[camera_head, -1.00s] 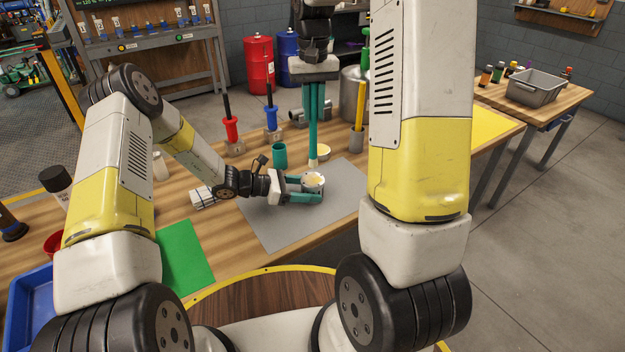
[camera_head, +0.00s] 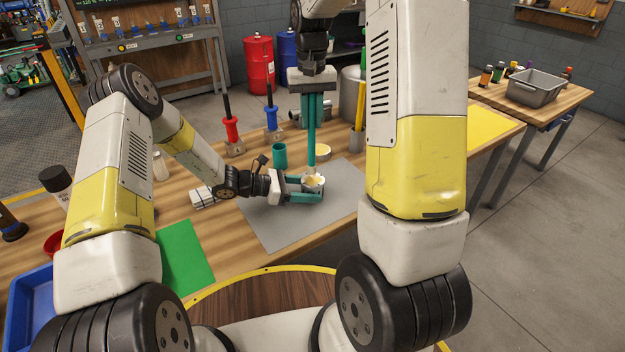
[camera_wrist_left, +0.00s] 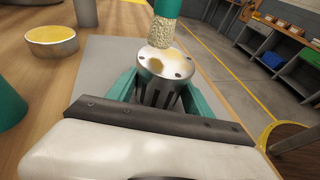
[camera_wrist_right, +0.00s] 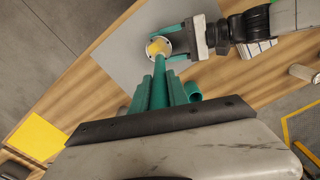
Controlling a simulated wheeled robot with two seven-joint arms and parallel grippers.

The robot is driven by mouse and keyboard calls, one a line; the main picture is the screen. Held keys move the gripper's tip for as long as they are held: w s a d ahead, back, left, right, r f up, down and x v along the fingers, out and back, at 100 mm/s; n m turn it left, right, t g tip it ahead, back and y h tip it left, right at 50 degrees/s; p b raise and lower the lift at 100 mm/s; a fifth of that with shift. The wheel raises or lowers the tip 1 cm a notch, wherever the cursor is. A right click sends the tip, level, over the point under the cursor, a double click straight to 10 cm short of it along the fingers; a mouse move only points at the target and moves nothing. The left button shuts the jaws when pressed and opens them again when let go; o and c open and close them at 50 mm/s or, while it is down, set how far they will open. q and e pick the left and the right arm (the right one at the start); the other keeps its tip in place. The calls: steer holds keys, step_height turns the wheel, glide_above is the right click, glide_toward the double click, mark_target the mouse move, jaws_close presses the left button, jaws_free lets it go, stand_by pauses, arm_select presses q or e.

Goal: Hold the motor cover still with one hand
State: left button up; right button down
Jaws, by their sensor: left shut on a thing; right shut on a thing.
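The motor cover (camera_head: 315,187) is a silvery ribbed cylinder with holes in its top face; it stands upright at the grey mat. My left gripper (camera_head: 305,193) is shut around its sides, one finger on each side, as the left wrist view shows on the cover (camera_wrist_left: 158,92). A yellowish patch lies on its top. My right gripper (camera_head: 312,120) points down above it, shut on a teal-handled brush (camera_wrist_left: 163,32) with a beige, rough tip. The tip is at the cover's top face and appears to touch it. The handle is partly hidden between the right fingers.
The grey mat (camera_head: 277,232) has free room in front. A teal cup (camera_head: 280,156) and a shallow round tin with yellow content (camera_wrist_left: 52,38) stand behind. Red (camera_head: 232,133) and blue (camera_head: 271,122) handled tools stand farther back. A green sheet (camera_head: 185,260) lies left.

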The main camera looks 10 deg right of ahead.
steer(key=shift+f, duration=0.75)
stand_by(0.8)
steer(key=shift+a, duration=0.15)
steer(key=shift+s+a, duration=0.15)
steer(key=shift+s, duration=0.45)
steer(key=shift+s+a, duration=0.15)
steer(key=shift+s, duration=0.45)
steer(key=shift+w+d, duration=0.25)
steer(key=shift+w, duration=0.35)
steer(key=shift+w+d, duration=0.2)
steer(key=shift+w, duration=0.4)
